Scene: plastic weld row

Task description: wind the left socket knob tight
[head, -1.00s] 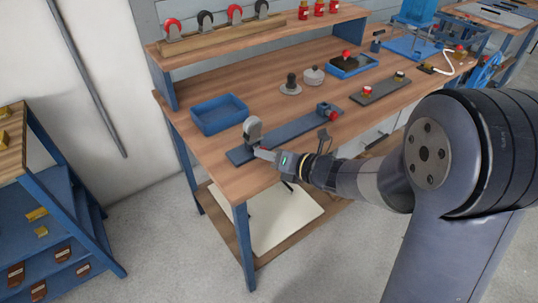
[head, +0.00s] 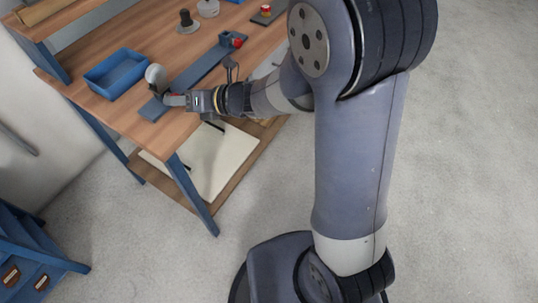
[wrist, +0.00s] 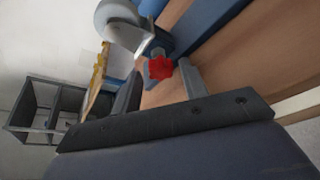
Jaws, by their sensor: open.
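The left socket knob (wrist: 159,67) is a red, lobed knob. In the wrist view it sits between the tips of my open gripper (wrist: 160,77), with visible room on both sides; I cannot tell how deep it lies between the fingers. A grey caster wheel (wrist: 115,20) stands in the socket just behind the knob, and also shows in the head view (head: 155,74). In the head view my gripper (head: 174,99) is at the near left end of the blue-grey rail (head: 192,75). The left knob is mostly hidden there.
A second socket with a red knob (head: 238,42) is at the rail's far end. A blue bin (head: 116,74) stands left of the rail. Dark round parts (head: 187,20) stand behind. The wooden bench (head: 120,112) has clear surface near its front left corner.

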